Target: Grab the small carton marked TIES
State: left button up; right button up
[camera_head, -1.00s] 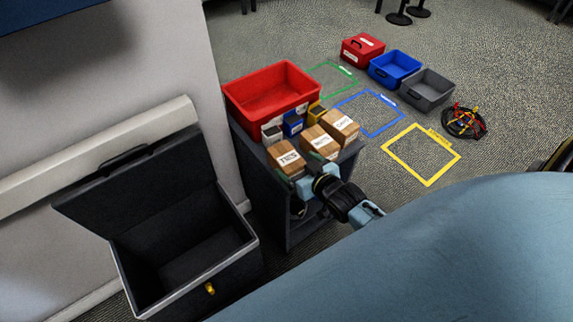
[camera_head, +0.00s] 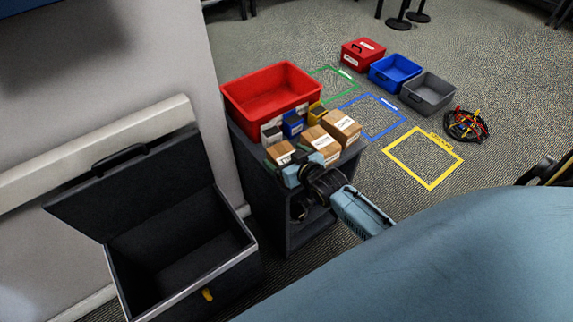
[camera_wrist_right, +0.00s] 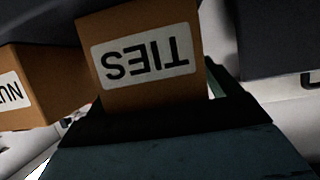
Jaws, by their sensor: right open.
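The small brown carton marked TIES (camera_head: 278,153) stands on top of the dark cabinet, leftmost in a front row of cartons. In the right wrist view the carton (camera_wrist_right: 148,62) is close, with its white label upside down. My right gripper (camera_head: 291,163) is open at the near side of this carton and partly covers it in the head view. One greenish finger shows beside the carton at right in the wrist view; the other finger is not clear there. I cannot tell if either finger touches the carton. My left gripper is not in view.
Two more cartons (camera_head: 322,146) (camera_head: 343,125) stand to the right, close beside it. Small boxes (camera_head: 292,124) and a red bin (camera_head: 232,101) are behind. An open black chest (camera_head: 237,263) stands left. Floor bins (camera_head: 429,97), outlines and a cable bundle (camera_head: 465,126) lie right.

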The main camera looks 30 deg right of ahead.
jog(key=c, duration=1.1)
jog(key=shift+r, duration=0.1)
jog(key=shift+r, duration=0.1)
